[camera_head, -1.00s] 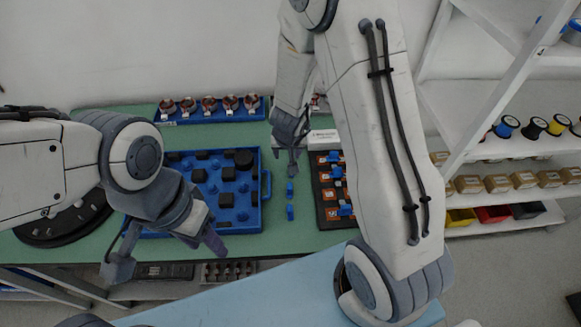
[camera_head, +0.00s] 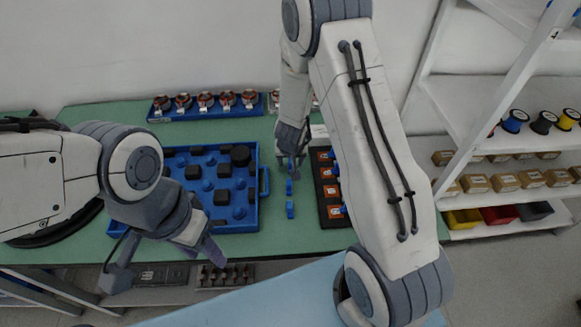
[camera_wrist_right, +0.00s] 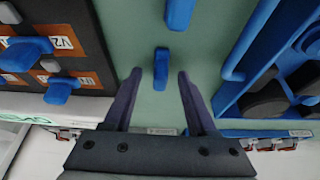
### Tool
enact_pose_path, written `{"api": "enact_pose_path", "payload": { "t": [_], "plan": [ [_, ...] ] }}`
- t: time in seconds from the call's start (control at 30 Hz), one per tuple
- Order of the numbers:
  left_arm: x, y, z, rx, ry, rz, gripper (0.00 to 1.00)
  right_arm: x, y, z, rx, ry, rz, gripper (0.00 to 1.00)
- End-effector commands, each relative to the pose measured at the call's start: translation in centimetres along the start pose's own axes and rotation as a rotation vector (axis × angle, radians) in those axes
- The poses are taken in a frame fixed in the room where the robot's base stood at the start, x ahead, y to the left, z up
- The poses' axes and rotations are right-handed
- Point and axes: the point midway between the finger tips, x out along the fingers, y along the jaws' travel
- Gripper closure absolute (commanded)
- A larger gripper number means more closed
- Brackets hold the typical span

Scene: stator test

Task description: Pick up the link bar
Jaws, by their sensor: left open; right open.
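Two small blue bars lie on the green table between the blue tray and the dark board. The farther bar (camera_head: 289,187) is just in front of my right gripper (camera_head: 293,168); the nearer bar (camera_head: 290,209) lies apart from it. Which is the link bar I cannot tell for sure. In the right wrist view, my right gripper (camera_wrist_right: 160,76) is open, its fingers on both sides of one blue bar (camera_wrist_right: 161,64), with gaps and no contact visible. The other bar (camera_wrist_right: 180,13) shows at the top edge. My left gripper (camera_head: 163,264) is open and empty near the table's front edge.
The blue tray (camera_head: 264,182) with black and blue parts is left of the bars. The dark board (camera_head: 327,220) with orange-labelled blue parts is right of them, partly hidden by my right arm. A blue rack (camera_head: 235,113) of coils stands behind. Shelves are at the right.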

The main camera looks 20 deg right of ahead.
Motion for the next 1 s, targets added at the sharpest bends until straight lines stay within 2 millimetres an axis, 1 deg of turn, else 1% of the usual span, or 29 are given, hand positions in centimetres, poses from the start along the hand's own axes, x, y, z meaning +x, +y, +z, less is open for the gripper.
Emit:
{"api": "enact_pose_path", "payload": {
  "t": [0.1, 0.13, 0.17, 0.2, 0.27, 0.67, 0.87, 1.0],
  "plan": [
    [-0.1, 0.0, 0.0, 0.000, 0.000, 0.000, 0.50, -0.1, 0.0, 0.0, 0.000, 0.000, 0.000, 0.43],
    [-0.1, 0.0, 0.0, 0.000, 0.000, 0.000, 0.50, -0.1, 0.0, 0.0, 0.000, 0.000, 0.000, 0.50],
    [-0.1, 0.0, 0.0, 0.000, 0.000, 0.000, 0.50, -0.1, 0.0, 0.0, 0.000, 0.000, 0.000, 0.62],
    [-0.1, 0.0, 0.0, 0.000, 0.000, 0.000, 0.50, -0.1, 0.0, 0.0, 0.000, 0.000, 0.000, 0.77],
    [-0.1, 0.0, 0.0, 0.000, 0.000, 0.000, 0.50, -0.1, 0.0, 0.0, 0.000, 0.000, 0.000, 1.00],
    [-0.3, 0.0, 0.0, 0.000, 0.000, 0.000, 0.50, -0.4, 0.0, -0.2, 0.001, 0.001, 0.000, 1.00],
    [-1.7, 0.1, -0.1, 0.000, 0.000, 0.000, 0.50, -2.1, 0.0, -0.9, 0.002, 0.001, -0.001, 1.00],
    [-3.5, 0.3, -0.2, 0.000, 0.000, 0.000, 0.50, -4.2, 0.0, -1.8, 0.000, 0.001, -0.001, 1.00]
  ]
}}
